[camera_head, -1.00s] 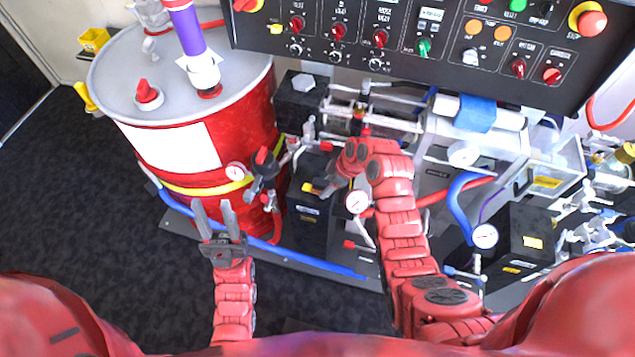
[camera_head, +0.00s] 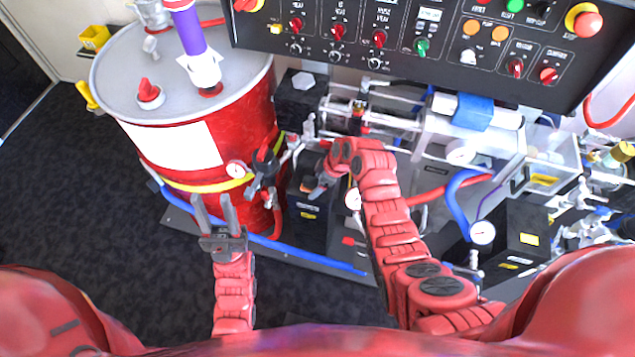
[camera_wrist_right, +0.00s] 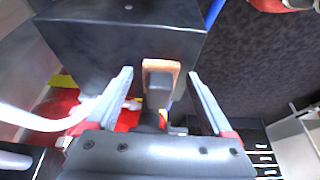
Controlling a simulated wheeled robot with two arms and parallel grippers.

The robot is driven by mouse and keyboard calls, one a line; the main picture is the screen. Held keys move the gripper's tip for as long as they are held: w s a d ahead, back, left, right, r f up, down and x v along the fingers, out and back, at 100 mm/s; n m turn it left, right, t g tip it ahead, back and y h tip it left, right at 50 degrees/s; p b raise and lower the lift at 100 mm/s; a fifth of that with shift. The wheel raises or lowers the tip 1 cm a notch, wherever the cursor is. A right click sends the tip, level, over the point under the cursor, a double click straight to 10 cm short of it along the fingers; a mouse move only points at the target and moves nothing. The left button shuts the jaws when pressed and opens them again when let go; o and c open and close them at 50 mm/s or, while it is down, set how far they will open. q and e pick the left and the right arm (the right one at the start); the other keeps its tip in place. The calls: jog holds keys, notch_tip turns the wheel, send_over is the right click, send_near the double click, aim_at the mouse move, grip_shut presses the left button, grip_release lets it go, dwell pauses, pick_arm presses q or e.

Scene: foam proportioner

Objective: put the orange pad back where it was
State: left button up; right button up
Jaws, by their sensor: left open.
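The orange pad (camera_wrist_right: 161,61) shows in the right wrist view against the edge of a black box (camera_wrist_right: 115,35), with a small black block in front covering its middle. My right gripper (camera_wrist_right: 160,74) is open, with one finger to each side of the pad and visible gaps between. In the head view a bit of the orange pad (camera_head: 307,186) shows beside my right gripper (camera_head: 318,191), which is over the black box near the red drum. My left gripper (camera_head: 213,210) is open and empty, in front of the drum.
The red drum (camera_head: 240,120) with a grey lid stands left of the black box. A blue hose (camera_head: 310,259) runs low along the front. Pipes and gauges crowd the right side, below a black control panel (camera_head: 440,40). Dark floor at left is clear.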

jog(key=shift+r, duration=0.1)
jog(key=shift+r, duration=0.1)
jog(key=shift+d+r, duration=0.15)
jog(key=shift+r, duration=0.1)
jog(key=v, duration=1.1)
jog(key=shift+r+b, duration=0.15)
jog(key=shift+b, duration=0.2)
jog(key=shift+s+d, duration=0.1)
jog(key=shift+s, duration=0.05)
